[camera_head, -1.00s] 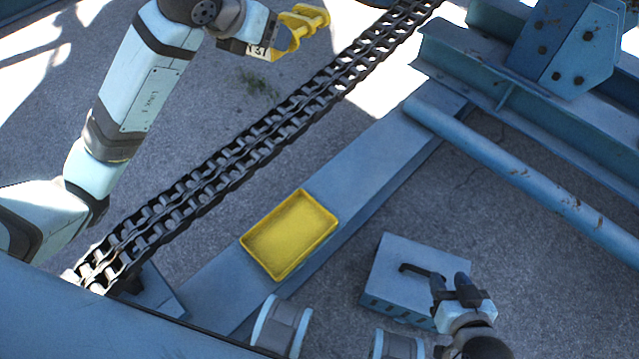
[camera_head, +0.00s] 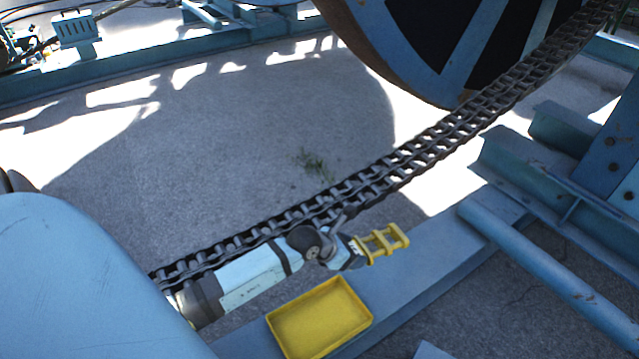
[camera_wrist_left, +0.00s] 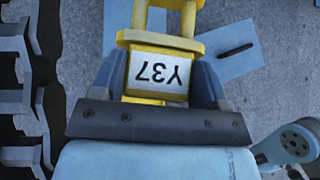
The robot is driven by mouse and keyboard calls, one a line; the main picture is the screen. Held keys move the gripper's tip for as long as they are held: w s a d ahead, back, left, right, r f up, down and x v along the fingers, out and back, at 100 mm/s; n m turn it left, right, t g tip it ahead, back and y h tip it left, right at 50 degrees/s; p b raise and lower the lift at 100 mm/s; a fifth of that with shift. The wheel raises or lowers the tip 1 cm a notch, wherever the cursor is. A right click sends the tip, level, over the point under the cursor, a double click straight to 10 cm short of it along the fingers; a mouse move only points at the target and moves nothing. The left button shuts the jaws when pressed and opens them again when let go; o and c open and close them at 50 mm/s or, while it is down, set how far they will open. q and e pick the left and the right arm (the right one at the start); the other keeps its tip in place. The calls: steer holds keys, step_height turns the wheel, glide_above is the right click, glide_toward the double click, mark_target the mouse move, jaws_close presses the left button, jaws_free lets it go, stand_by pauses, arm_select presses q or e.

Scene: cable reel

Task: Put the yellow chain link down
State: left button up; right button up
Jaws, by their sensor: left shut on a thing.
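My left gripper (camera_head: 352,250) is shut on the yellow chain link (camera_head: 385,241), which sticks out to the right of the fingers in the head view. In the left wrist view the link (camera_wrist_left: 172,40) sits between the two fingers, with a white label reading Y37 on it. The link is held above the blue beam, to the upper right of the yellow tray (camera_head: 361,328). The tray lies on the beam and its visible inside is empty. My right gripper is out of view.
A dark double chain (camera_head: 400,172) runs diagonally behind my left arm up to a large blue reel (camera_head: 412,45). A blue pipe (camera_head: 560,280) and girders lie at the right. The blue beam (camera_head: 425,245) has bare room around the tray.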

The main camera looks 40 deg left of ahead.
arm_select(q)
steer(key=s+a+f+n+y+b, duration=0.1)
steer(key=s+a+f, duration=0.2)
steer(key=s+f, duration=0.35)
steer(key=s+a+f+b, duration=0.1)
steer(key=s+a+f, duration=0.25)
steer(key=f, duration=0.55)
steer(key=b, duration=0.6)
glide_above(309, 329)
step_height(309, 329, down, 12)
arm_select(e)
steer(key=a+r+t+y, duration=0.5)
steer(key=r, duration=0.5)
arm_select(q)
step_height(309, 329, down, 2)
steer(key=shift+d+f+t+b, duration=0.1)
steer(key=shift+t+b, duration=0.3)
steer(key=shift+b, duration=0.4)
steer(key=shift+f+b, duration=1.35)
steer(key=shift+f, duration=0.95)
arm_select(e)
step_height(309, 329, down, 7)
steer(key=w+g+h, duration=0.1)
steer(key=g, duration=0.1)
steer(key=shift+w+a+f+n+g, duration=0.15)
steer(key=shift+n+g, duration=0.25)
